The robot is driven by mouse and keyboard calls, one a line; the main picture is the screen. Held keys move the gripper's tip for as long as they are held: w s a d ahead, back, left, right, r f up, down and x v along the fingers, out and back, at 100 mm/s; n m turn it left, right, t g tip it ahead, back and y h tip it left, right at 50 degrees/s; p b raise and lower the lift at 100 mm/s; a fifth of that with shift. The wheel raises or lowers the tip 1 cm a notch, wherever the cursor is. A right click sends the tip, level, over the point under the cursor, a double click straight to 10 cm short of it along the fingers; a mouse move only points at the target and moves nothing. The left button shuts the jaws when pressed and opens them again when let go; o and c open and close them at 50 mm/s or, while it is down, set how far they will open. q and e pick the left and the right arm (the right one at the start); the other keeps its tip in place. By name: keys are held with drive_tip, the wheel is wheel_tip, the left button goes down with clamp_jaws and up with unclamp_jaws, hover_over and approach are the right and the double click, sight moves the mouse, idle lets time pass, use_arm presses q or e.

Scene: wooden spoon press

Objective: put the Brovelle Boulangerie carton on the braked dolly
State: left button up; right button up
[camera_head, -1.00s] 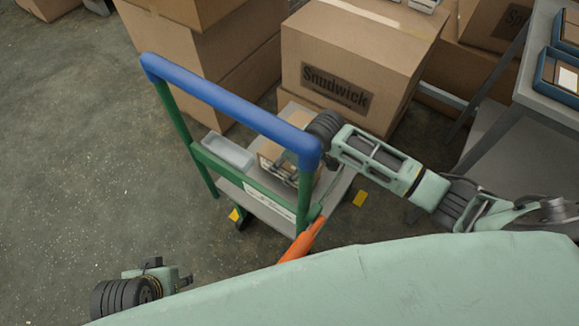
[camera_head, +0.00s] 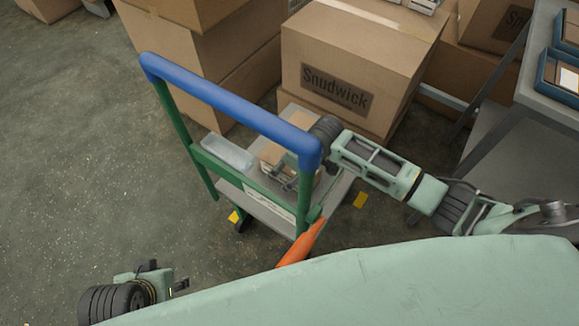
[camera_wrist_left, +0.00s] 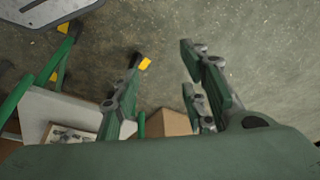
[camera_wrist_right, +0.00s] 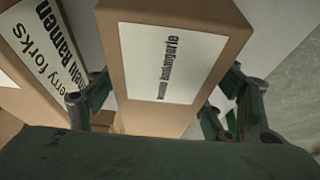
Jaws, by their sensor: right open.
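The Brovelle Boulangerie carton (camera_wrist_right: 172,60) is brown with a white label, part of whose text is legible in the right wrist view. It appears to be the small carton (camera_head: 272,153) on the grey deck of the dolly (camera_head: 262,207), behind the green frame and blue handle. My right gripper (camera_head: 283,176) is open at this carton; its fingers (camera_wrist_right: 165,105) stand on either side of it. Contact is not clear. My left gripper (camera_head: 178,283) is away from the dolly, over the floor; its fingers (camera_wrist_left: 160,85) are apart and empty.
Another carton (camera_wrist_right: 45,50) with a Ramen label is close beside in the right wrist view. A pale tray (camera_head: 228,152) lies on the dolly. An orange lever (camera_head: 300,243) sticks out in front. A large Snudwick box (camera_head: 350,65) is behind; floor at left is clear.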

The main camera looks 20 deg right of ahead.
drive_tip(key=shift+r, duration=0.2)
drive_tip(key=shift+s+d+r, duration=0.1)
drive_tip(key=shift+r, duration=0.2)
drive_tip(key=p+v, duration=0.3)
drive_tip(key=v, duration=0.7)
drive_tip(key=shift+s+r+p, duration=0.15)
drive_tip(key=shift+p, duration=0.2)
use_arm(q)
wheel_tip(320, 180, down, 14)
drive_tip(key=shift+d+r+g, duration=0.15)
drive_tip(key=shift+g, duration=0.25)
use_arm(e)
drive_tip(key=shift+s+d+r, duration=0.1)
drive_tip(key=shift+r, duration=0.25)
use_arm(q)
drive_tip(key=shift+d, duration=0.1)
